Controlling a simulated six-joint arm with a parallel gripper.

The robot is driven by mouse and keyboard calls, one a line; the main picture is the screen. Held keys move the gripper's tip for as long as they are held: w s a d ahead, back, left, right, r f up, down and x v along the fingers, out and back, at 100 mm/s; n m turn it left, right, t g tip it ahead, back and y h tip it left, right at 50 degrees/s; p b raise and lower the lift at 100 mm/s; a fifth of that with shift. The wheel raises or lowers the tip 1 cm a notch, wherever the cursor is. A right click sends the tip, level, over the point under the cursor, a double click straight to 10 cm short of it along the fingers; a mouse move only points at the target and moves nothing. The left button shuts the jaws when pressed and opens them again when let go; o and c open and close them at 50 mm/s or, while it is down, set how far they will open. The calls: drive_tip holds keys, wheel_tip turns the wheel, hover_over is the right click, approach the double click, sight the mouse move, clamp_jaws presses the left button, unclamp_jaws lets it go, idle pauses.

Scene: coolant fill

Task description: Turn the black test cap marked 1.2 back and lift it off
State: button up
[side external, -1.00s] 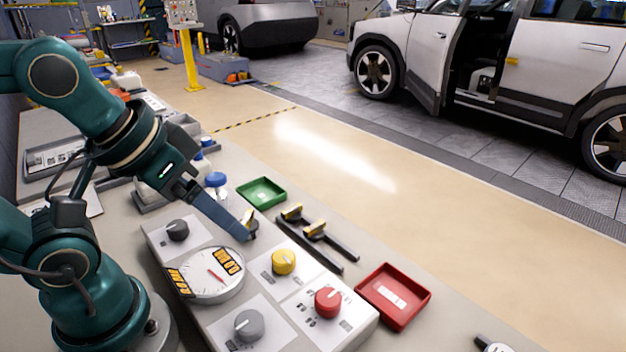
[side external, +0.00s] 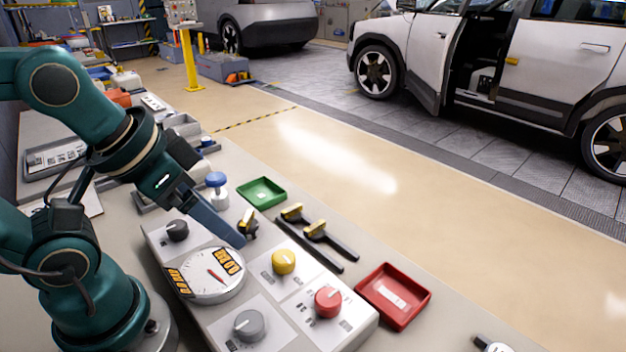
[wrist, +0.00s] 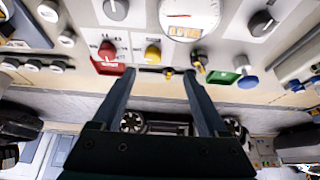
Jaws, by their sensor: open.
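A black cap with a yellow top (side external: 248,224) stands at the far edge of the panel, near the green tray; no 1.2 marking is legible. My gripper (side external: 238,241) is beside it, its visible fingertip just left of and below the cap in the side view. In the wrist view my gripper (wrist: 158,72) has its two fingers wide apart with nothing between them close up. The cap (wrist: 199,66) there is just outside the right fingertip, and I cannot tell whether they touch.
The panel holds a round gauge (side external: 210,277), a yellow knob (side external: 284,262), a red knob (side external: 328,301) and a grey knob (side external: 249,325). A green tray (side external: 261,191), red tray (side external: 393,317) and blue-topped bottle (side external: 216,181) stand nearby.

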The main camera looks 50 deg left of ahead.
drive_tip(key=shift+o, duration=0.5)
drive_tip(key=n+y, duration=0.3)
drive_tip(key=n, duration=0.4)
approach(245, 220)
drive_tip(key=w, duration=0.3)
drive_tip(key=f+g, duration=0.1)
drive_tip(key=a+f+n+g, duration=0.1)
drive_tip(key=f, duration=0.1)
drive_tip(key=shift+w+a+f, duration=0.1)
drive_tip(key=shift+w+f, duration=0.05)
drive_tip(key=shift+f, duration=0.15)
drive_tip(key=shift+a+f, duration=0.15)
drive_tip(key=shift+f, duration=0.3)
drive_tip(key=shift+x, duration=2.25)
